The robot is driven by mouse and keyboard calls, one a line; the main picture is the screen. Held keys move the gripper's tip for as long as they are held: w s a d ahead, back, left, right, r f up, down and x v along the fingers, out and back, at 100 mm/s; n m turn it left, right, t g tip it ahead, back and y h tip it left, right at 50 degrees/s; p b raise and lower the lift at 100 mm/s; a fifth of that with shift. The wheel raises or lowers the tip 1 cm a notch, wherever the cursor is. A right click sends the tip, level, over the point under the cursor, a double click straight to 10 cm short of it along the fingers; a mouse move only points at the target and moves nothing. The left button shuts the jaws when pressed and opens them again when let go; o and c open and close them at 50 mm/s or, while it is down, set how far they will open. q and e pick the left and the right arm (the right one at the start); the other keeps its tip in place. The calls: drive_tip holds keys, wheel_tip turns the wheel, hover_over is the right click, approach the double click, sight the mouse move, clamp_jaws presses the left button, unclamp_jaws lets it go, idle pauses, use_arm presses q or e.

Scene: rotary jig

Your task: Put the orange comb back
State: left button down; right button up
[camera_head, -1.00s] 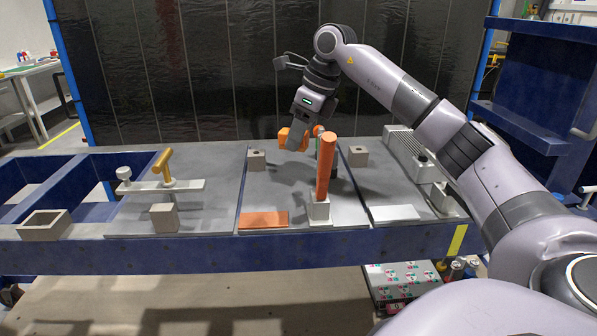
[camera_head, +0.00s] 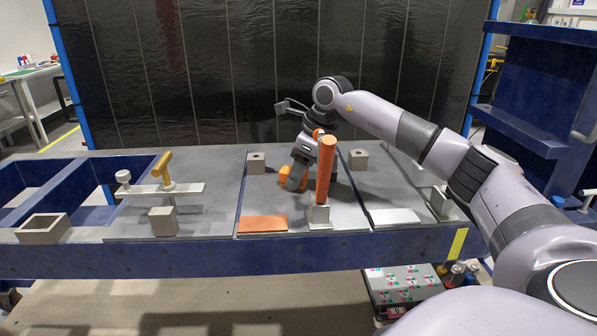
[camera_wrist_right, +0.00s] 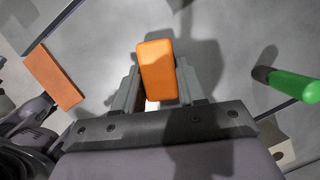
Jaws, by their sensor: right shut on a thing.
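My right gripper (camera_head: 297,180) is shut on an orange block-like piece (camera_head: 285,177), which I take to be the orange comb; no teeth show. In the right wrist view the orange comb (camera_wrist_right: 157,70) sticks out between the two fingers of the gripper (camera_wrist_right: 158,92). It is low over the middle grey plate (camera_head: 270,190), behind an upright orange rod (camera_head: 326,170). I cannot tell whether it touches the plate. A flat orange rectangle (camera_head: 262,225) lies at the front left of that plate, and it also shows in the wrist view (camera_wrist_right: 54,76). My left gripper is not in view.
The orange rod stands in a pale block (camera_head: 320,216) close in front of the gripper. Small grey blocks (camera_head: 256,162) (camera_head: 358,159) stand behind. A yellow-handled clamp (camera_head: 163,168) stands on the left plate.

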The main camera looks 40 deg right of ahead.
drive_tip(key=o, duration=1)
drive_tip(key=shift+r, duration=0.1)
drive_tip(key=v, duration=1.2)
